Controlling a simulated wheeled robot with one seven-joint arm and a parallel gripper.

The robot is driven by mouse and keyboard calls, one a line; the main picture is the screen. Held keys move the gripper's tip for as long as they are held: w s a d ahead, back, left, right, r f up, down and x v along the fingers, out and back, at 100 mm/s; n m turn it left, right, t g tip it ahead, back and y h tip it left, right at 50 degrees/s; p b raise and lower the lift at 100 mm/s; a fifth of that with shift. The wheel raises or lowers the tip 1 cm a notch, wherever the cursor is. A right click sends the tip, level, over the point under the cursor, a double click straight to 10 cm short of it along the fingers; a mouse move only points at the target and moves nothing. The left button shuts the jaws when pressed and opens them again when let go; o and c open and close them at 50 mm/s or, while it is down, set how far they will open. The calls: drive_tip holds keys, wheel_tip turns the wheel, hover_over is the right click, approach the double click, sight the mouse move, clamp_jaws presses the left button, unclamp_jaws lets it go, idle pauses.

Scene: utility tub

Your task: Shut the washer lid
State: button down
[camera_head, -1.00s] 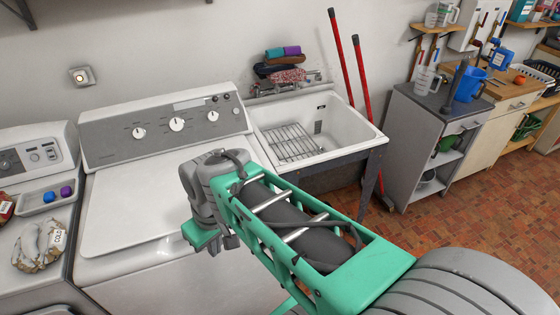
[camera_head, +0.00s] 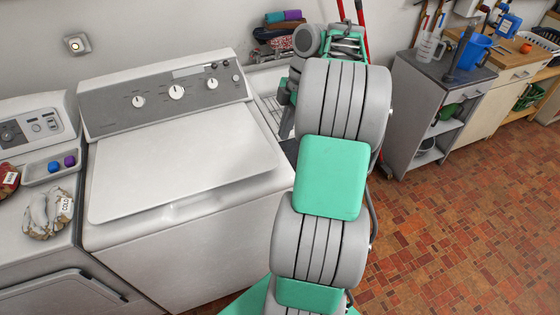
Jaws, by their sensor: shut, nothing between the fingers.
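The washer (camera_head: 180,250) is the white top-loading machine in the middle left, with a grey control panel (camera_head: 165,97) at its back. Its white lid (camera_head: 185,165) lies down flat over the top, with no gap that I can see at its front edge. My gripper (camera_head: 286,97) is partly in view beyond my raised arm, to the right of the washer and over the sink side. It is shut and empty, apart from the lid. My arm hides most of it, and its fingertips are hard to make out.
A sink (camera_head: 266,82) behind my arm is mostly hidden. A grey cabinet (camera_head: 410,125) stands right. Brick-coloured floor (camera_head: 450,240) is clear at front right.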

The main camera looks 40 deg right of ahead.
sight(277, 166)
drive_tip(key=x, duration=0.3)
drive_tip(key=b+x, duration=0.1)
drive_tip(key=x, duration=0.2)
drive_tip(key=d+x, duration=0.1)
drive_tip(key=x, duration=0.3)
drive_tip(key=shift+s+f, duration=0.25)
drive_tip(key=shift+s, duration=0.05)
